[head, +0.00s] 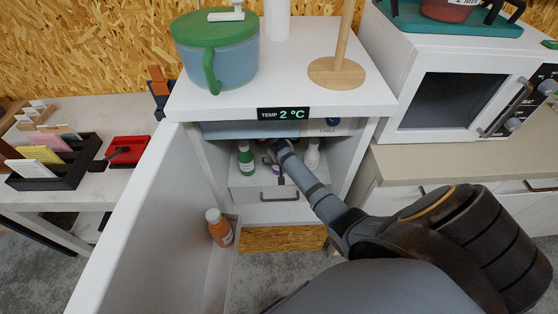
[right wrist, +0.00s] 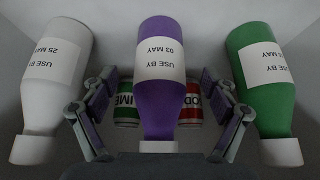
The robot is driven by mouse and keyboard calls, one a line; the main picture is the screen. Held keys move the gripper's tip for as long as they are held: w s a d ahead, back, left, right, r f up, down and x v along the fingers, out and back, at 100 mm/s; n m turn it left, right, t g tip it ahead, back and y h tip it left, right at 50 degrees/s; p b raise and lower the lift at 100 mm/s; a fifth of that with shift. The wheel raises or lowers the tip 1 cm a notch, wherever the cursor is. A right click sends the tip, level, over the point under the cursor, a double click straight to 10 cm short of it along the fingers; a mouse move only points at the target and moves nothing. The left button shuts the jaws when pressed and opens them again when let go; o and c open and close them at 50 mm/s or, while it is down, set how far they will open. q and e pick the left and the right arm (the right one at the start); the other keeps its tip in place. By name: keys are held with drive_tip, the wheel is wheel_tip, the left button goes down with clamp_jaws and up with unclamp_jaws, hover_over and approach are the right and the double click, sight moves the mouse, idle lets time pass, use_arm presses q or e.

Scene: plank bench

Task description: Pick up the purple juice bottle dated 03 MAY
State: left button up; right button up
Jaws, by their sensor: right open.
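The purple juice bottle (right wrist: 161,100) is in the middle of the right wrist view. Its white label (right wrist: 160,60) reads USE BY 03 MAY, upside down in that picture. My right gripper (right wrist: 160,82) is open, with one finger on each side of the bottle; I cannot tell whether either touches it. In the head view my right gripper (head: 277,150) reaches into the open fridge and mostly hides the purple bottle (head: 281,181). My left gripper is not in view.
A white bottle (right wrist: 55,75) dated 25 MAY and a green bottle (right wrist: 262,80) flank it closely. A green can (right wrist: 126,108) and a red can (right wrist: 194,105) also show. The open fridge door (head: 140,225) holds an orange bottle (head: 219,229). A drawer (head: 250,195) sits below.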

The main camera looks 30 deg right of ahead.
drive_tip(key=shift+w+d+f, duration=0.3)
drive_tip(key=shift+w+f, duration=0.05)
drive_tip(key=shift+w, duration=0.15)
drive_tip(key=shift+w+d+f, duration=0.3)
drive_tip(key=shift+w+f, duration=0.05)
drive_tip(key=shift+w, duration=0.1)
drive_tip(key=shift+r, duration=0.1)
drive_tip(key=shift+s, duration=0.1)
drive_tip(key=c, duration=1.4)
drive_tip(key=shift+c, duration=1.1)
drive_tip(key=shift+r, duration=0.1)
